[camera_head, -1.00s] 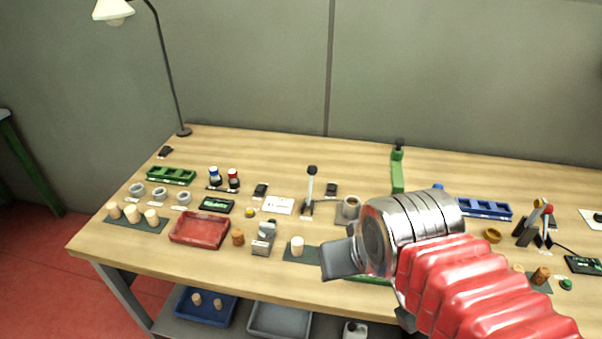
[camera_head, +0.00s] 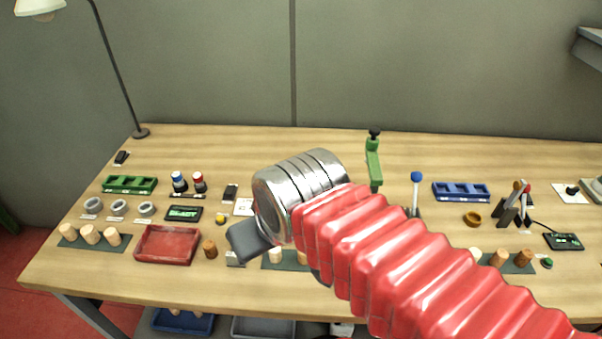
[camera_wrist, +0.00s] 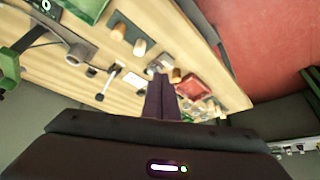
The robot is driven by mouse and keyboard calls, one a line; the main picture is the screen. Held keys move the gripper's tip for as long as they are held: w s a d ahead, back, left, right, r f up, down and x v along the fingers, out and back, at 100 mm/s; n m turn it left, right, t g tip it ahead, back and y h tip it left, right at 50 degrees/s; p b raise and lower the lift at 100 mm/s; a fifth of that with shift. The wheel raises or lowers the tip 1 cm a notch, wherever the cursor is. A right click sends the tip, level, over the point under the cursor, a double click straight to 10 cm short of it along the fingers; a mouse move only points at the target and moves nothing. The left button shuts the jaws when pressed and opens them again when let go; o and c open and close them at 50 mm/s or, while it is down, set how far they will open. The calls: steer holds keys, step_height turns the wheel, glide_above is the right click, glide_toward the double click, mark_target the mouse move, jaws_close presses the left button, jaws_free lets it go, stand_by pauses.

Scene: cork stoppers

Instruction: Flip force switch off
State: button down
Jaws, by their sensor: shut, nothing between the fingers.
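My gripper (camera_head: 246,240) is shut and empty, held above the middle-left of the bench. In the wrist view its dark fingers (camera_wrist: 160,98) are together, touching nothing I can make out. I cannot tell which control is the force switch, as the labels are too small to read. Small black switches stand at the back left (camera_head: 122,157) and left of my gripper (camera_head: 230,191). A blue-knobbed lever (camera_head: 415,182) stands upright right of my arm. A black-knobbed lever (camera_wrist: 107,82) shows in the wrist view. My arm hides the bench middle.
A red tray (camera_head: 167,259), cork stoppers (camera_head: 90,234) and a lit display box (camera_head: 183,213) lie at left. A green stand (camera_head: 374,164) rises behind my arm. A blue rack (camera_head: 461,204) and upright tools (camera_head: 512,203) stand right. The rear strip of bench is mostly clear.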

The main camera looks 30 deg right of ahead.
steer(key=w+d+r+m+g+h, duration=0.1)
steer(key=w+d+r+m+g, duration=0.2)
steer(key=w+d, duration=0.9)
steer(key=w+d+f+m, duration=0.2)
steer(key=w+d+f, duration=0.1)
steer(key=w+d, duration=0.3)
steer(key=w+d+f+m, duration=0.2)
steer(key=w+d, duration=0.4)
steer(key=d, duration=0.1)
steer(key=shift+w+d+f+g, duration=0.2)
steer(key=shift+d+f+g, duration=0.1)
steer(key=shift+f, duration=0.1)
steer(key=shift+f, duration=0.1)
steer(key=f, duration=0.3)
steer(key=w+f, duration=0.1)
steer(key=f, duration=0.2)
steer(key=d+f, duration=0.1)
steer(key=f, duration=0.2)
steer(key=shift+w+d+f, duration=0.1)
steer(key=shift+w+f, duration=0.15)
steer(key=shift+f, duration=0.1)
steer(key=shift+s+a+f, duration=0.15)
steer(key=shift+f, duration=0.8)
steer(key=shift+s+a+f, duration=0.1)
steer(key=shift+f, duration=0.85)
